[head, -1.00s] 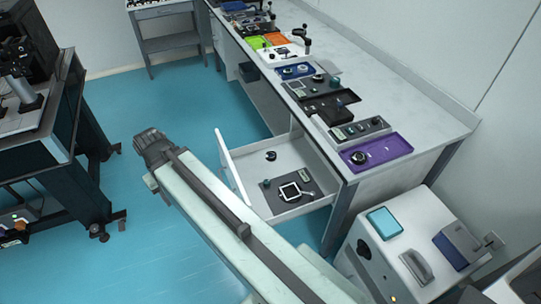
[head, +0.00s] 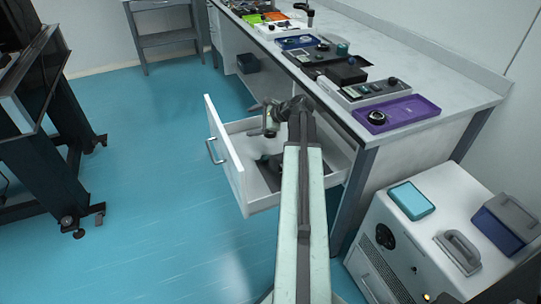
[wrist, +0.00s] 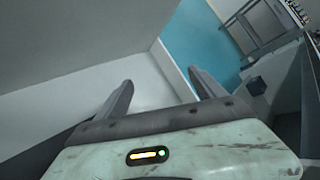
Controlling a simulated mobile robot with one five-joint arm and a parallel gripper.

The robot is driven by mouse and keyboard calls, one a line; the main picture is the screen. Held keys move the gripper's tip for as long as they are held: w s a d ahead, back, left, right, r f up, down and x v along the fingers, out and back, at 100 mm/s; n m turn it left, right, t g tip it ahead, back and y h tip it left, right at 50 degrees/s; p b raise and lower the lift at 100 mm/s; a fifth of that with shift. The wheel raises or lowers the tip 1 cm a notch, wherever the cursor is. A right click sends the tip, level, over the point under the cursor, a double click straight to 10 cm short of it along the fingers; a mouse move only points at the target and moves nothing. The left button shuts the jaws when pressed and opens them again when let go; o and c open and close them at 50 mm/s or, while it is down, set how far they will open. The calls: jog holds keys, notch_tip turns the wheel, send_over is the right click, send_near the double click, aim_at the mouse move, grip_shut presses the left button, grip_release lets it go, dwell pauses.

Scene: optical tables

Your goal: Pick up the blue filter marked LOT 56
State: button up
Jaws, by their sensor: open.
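No filter marked LOT 56 can be made out in any view; no lettering is readable. An open white drawer (head: 228,165) juts from the bench, with dark items (head: 268,165) inside that my arm partly covers. My gripper (head: 268,120) is over the drawer in the head view, small and partly hidden by my arm. In the wrist view my gripper (wrist: 160,88) is open and empty, its two grey fingers spread in front of pale drawer or bench panels.
The bench top holds a purple tray (head: 410,114) with a dark round knob, a grey control box (head: 370,92), a blue tray (head: 298,42) and a small teal item (head: 342,48). A white cabinet (head: 400,250) stands right. Blue floor (head: 150,200) is clear on the left.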

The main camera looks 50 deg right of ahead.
jog(key=s+d+f+m+b, duration=0.1)
jog(key=d+f+m+b, duration=0.1)
jog(key=s+d+f+m+t+b, duration=0.1)
jog(key=d+f+m+b, duration=0.1)
jog(key=f, duration=0.1)
jog(key=s+d+f+m+b, duration=0.1)
jog(key=d+f+m+b, duration=0.1)
jog(key=d, duration=0.1)
jog(key=shift+s+f+t+h, duration=0.2)
jog(key=shift+f+t+h, duration=0.05)
jog(key=shift+t+h, duration=0.05)
jog(key=s+d+m+b, duration=0.1)
jog(key=s+d+f+m+b, duration=0.1)
jog(key=d+m, duration=0.1)
jog(key=s+d+f+m+h+b, duration=0.1)
jog(key=d, duration=0.1)
jog(key=shift+s+m+t, duration=0.3)
jog(key=shift+s+t, duration=0.05)
jog(key=shift+t, duration=0.05)
jog(key=shift+s+d+r, duration=0.1)
jog(key=b+x, duration=0.1)
jog(key=x, duration=0.1)
jog(key=b+x, duration=0.1)
jog(key=x, duration=0.2)
jog(key=b+x, duration=0.1)
jog(key=x, duration=0.2)
jog(key=shift+a+r, duration=0.25)
jog(key=shift+r, duration=0.1)
jog(key=c, duration=1.5)
jog(key=shift+r, duration=0.1)
